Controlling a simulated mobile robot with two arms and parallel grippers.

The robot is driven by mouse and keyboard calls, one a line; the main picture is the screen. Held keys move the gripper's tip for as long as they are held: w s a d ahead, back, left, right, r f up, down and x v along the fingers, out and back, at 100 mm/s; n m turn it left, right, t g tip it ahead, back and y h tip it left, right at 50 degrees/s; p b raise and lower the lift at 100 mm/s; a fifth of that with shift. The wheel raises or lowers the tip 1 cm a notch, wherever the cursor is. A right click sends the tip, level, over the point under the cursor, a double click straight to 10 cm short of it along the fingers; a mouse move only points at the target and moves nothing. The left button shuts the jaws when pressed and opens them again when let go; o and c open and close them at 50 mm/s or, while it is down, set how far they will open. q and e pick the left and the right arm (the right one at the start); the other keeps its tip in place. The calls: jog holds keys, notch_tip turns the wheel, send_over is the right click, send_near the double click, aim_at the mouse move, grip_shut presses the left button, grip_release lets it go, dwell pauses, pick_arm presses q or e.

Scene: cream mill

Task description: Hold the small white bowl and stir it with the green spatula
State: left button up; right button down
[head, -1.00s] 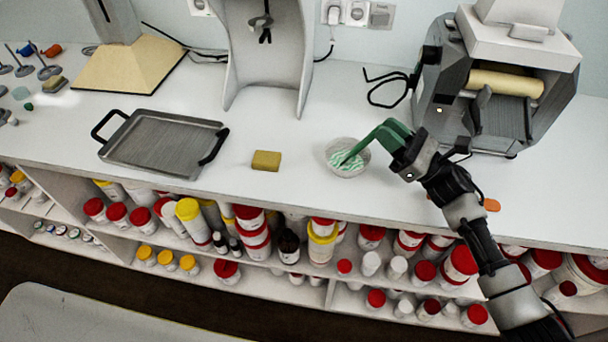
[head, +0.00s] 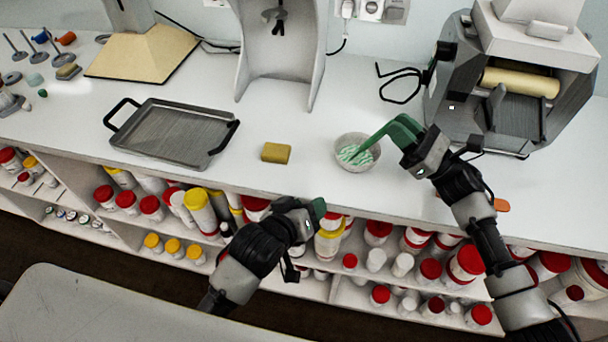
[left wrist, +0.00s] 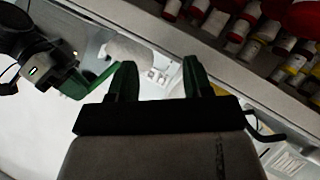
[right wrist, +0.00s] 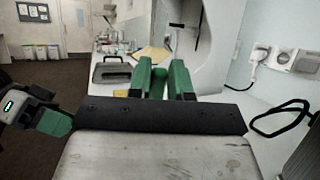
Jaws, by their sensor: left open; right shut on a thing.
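The small white bowl (head: 343,146) stands on the white counter with pale green-and-white contents, its rim partly behind the spatula. It seems to show in the left wrist view (left wrist: 130,50) too, beyond the fingertips. The green spatula (head: 366,146) leans into the bowl from the right. My right gripper (head: 405,131) is shut on its upper end, to the right of and above the bowl. In the right wrist view the spatula end (right wrist: 158,82) sits between the green fingers. My left gripper (head: 318,211) is open and empty, in front of the counter edge and apart from the bowl.
A yellow sponge (head: 276,153) lies left of the bowl, and a grey tray (head: 170,134) farther left. A roller mill (head: 520,95) stands at the back right. Several bottles and jars fill the shelves below. The counter around the bowl is mostly clear.

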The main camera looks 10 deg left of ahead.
pick_arm(q)
jog(key=w+a+r+n+t, duration=0.1)
jog(key=w+r+n+t, duration=0.15)
jog(key=r, duration=0.45)
jog(key=shift+g, duration=0.35)
jog(key=x, duration=1.2)
jog(key=shift+w+a+f, duration=0.1)
jog(key=shift+w, duration=0.1)
pick_arm(e)
jog(key=shift+w, duration=0.1)
pick_arm(q)
grip_shut()
pick_arm(e)
jog(key=shift+f, duration=0.1)
jog(key=shift+s+d+r, duration=0.2)
jog(key=shift+s+d, duration=0.3)
jog(key=shift+d, duration=0.3)
